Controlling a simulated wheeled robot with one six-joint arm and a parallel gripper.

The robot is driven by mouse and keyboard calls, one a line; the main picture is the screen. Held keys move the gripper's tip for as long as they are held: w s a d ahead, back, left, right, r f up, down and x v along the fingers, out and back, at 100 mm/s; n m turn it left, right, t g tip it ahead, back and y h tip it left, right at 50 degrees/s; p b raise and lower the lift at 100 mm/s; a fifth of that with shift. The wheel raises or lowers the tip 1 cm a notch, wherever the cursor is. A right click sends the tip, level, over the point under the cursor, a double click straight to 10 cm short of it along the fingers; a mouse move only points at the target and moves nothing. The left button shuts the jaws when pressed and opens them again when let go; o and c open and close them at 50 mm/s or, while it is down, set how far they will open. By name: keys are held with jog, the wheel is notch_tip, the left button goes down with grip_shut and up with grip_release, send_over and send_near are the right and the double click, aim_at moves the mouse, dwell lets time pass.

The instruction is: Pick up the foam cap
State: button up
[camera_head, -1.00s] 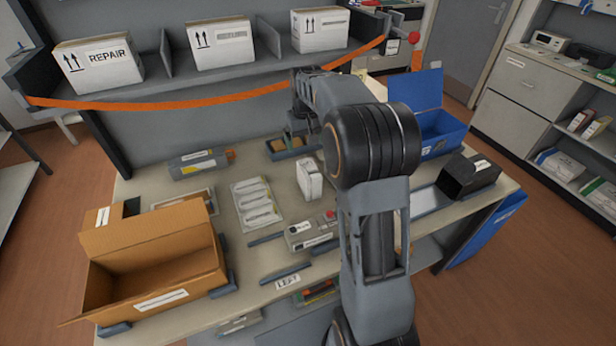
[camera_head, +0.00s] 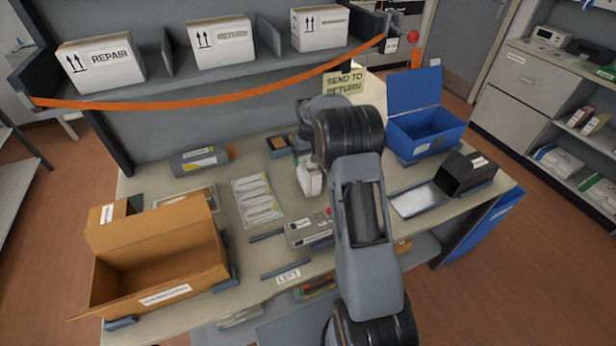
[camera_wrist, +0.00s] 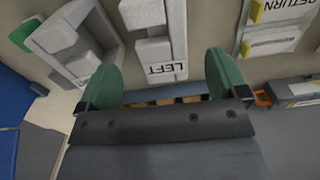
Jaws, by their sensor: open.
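The foam cap appears to be the pale block marked LEFT in the wrist view (camera_wrist: 160,55). It stands on the worktop and also shows as a white block in the head view (camera_head: 310,181), partly covered by my arm. My gripper (camera_wrist: 162,68) is open, with one green finger on each side of the cap in the picture. The space between the fingers looks empty, and I cannot tell how far the fingertips are above the cap. In the head view the gripper is mostly hidden behind my arm.
An open cardboard box (camera_head: 160,260), a toner cartridge (camera_head: 200,160), a sheet of labelled pieces (camera_head: 257,200), a blue bin (camera_head: 425,130) and a black box (camera_head: 466,175) stand around the worktop.

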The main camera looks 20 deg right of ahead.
aim_at(309, 166)
jog(key=shift+w+f+p, duration=0.2)
jog(key=shift+f+p, duration=0.65)
jog(key=shift+f, duration=1.7)
jog(key=shift+c, duration=0.3)
jog(key=c, duration=0.9)
